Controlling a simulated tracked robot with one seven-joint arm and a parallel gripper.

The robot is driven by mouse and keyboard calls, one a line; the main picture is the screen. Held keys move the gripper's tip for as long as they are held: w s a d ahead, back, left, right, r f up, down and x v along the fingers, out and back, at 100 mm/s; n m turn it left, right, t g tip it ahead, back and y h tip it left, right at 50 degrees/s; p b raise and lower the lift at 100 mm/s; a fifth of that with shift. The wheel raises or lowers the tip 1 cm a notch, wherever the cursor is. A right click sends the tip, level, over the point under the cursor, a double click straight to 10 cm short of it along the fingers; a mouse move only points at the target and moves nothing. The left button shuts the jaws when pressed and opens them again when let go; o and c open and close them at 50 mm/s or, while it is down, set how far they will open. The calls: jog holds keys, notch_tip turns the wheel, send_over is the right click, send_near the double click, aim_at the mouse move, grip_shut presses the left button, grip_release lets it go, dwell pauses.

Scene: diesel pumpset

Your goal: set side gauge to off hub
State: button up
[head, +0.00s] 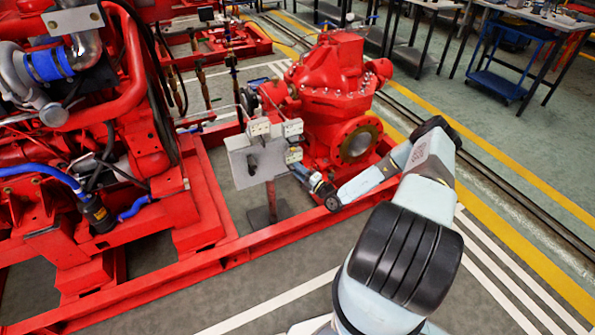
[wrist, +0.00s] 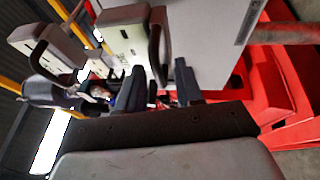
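A grey panel (head: 262,165) on a post carries small pale boxes in the head view: one at the top (head: 258,127), one at the upper right (head: 292,128) and one on the right side (head: 294,155). I cannot read any label saying side gauge or off hub. In the wrist view, a near pale box (wrist: 122,38) has a black curved handle (wrist: 156,45), and a second box (wrist: 45,45) is farther left. My gripper (wrist: 162,85) has its two dark fingers apart. The near handle reaches down toward the gap, with no visible contact. In the head view my gripper is beside the panel's right edge.
The red pump (head: 335,75) stands close behind my gripper, with a round flange (head: 357,143). The red base rail (head: 290,232) runs below. The engine (head: 90,130) fills the left. Workbenches (head: 530,18) stand at the back right. The striped floor at right is clear.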

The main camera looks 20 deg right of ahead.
jog(key=v, duration=1.3)
jog(key=s+a+r+n+g, duration=0.25)
jog(key=r+n+g, duration=0.35)
jog(key=r+n, duration=0.55)
jog(key=s+a+r+n+g, duration=0.1)
jog(key=a+r+n+g, duration=0.2)
jog(key=r+n+g, duration=0.75)
jog(key=s+a+r+n+g, duration=0.25)
jog(key=r+n, duration=0.55)
jog(key=r, duration=0.8)
jog(key=s+a+r+n+t+h, duration=0.2)
jog(key=s+r+n+t+h, duration=0.5)
jog(key=s+r+n, duration=1)
jog(key=shift+s+a+r+t+h, duration=0.25)
jog(key=shift+s+r+h, duration=1.35)
jog(key=shift+s+r, duration=2.35)
jog(key=shift+w+d+r, duration=0.1)
jog(key=shift+w+r, duration=0.15)
jog(key=shift+w, duration=0.05)
